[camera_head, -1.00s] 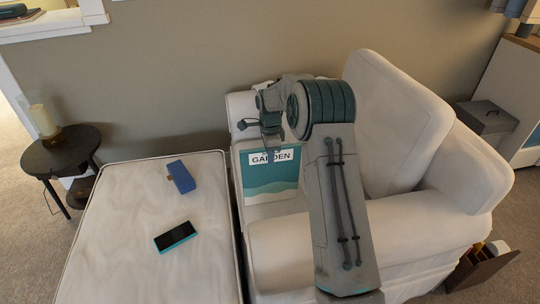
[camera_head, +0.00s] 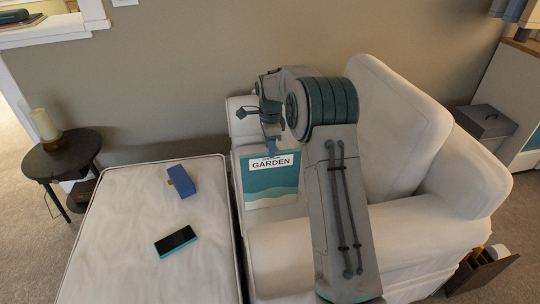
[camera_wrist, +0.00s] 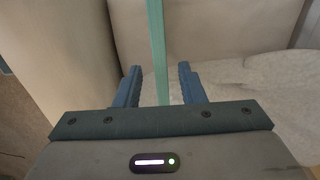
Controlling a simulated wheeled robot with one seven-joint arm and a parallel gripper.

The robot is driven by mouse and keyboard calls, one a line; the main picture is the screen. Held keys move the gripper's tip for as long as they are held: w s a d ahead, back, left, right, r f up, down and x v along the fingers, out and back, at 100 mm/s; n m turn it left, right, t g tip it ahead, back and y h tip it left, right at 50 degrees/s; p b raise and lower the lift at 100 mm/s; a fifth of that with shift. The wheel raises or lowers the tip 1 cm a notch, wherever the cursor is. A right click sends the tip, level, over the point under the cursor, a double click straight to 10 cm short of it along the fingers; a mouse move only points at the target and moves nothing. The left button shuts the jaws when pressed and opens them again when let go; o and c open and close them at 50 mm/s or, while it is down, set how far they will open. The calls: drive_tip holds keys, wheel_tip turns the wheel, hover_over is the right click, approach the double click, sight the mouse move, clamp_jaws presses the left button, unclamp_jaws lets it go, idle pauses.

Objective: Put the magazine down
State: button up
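The magazine (camera_head: 270,186) is teal with a white "GARDEN" title band. It is on the seat of the white armchair (camera_head: 278,236), its cover facing the head camera. In the wrist view the magazine (camera_wrist: 156,30) shows as a thin teal edge, so it looks close to upright. My gripper (camera_head: 270,152) is at the magazine's top edge. In the wrist view my gripper (camera_wrist: 160,68) has its two blue fingers apart, one on each side of that edge, with gaps visible. The magazine's lower edge is partly hard to make out against the seat.
A white upholstered ottoman or bed (camera_head: 130,245) on the left holds a blue box-like item (camera_head: 182,181) and a dark phone-like item (camera_head: 176,241). A round dark side table (camera_head: 62,155) carries a lamp. The chair's back and arms surround the seat.

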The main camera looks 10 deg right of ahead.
wheel_tip(320, 180, up, 6)
drive_tip(key=shift+s+r+p, duration=0.1)
drive_tip(key=shift+p, duration=0.2)
drive_tip(key=s+r+n+t, duration=0.1)
drive_tip(key=s+r+n, duration=0.35)
drive_tip(key=s, duration=0.45)
drive_tip(key=s+r+n, duration=0.3)
drive_tip(key=s+n, duration=0.2)
drive_tip(key=s, duration=0.4)
drive_tip(key=s+f+n, duration=0.1)
drive_tip(key=s+n, duration=0.3)
drive_tip(key=s, duration=0.5)
drive_tip(key=s+f+n, duration=0.2)
drive_tip(key=s+n, duration=0.2)
drive_tip(key=s, duration=0.6)
drive_tip(key=shift+s+d+f+t, duration=0.2)
drive_tip(key=shift+f+t, duration=0.1)
drive_tip(key=shift+t, duration=0.1)
drive_tip(key=shift+r+n, duration=0.15)
drive_tip(key=shift+n, duration=0.1)
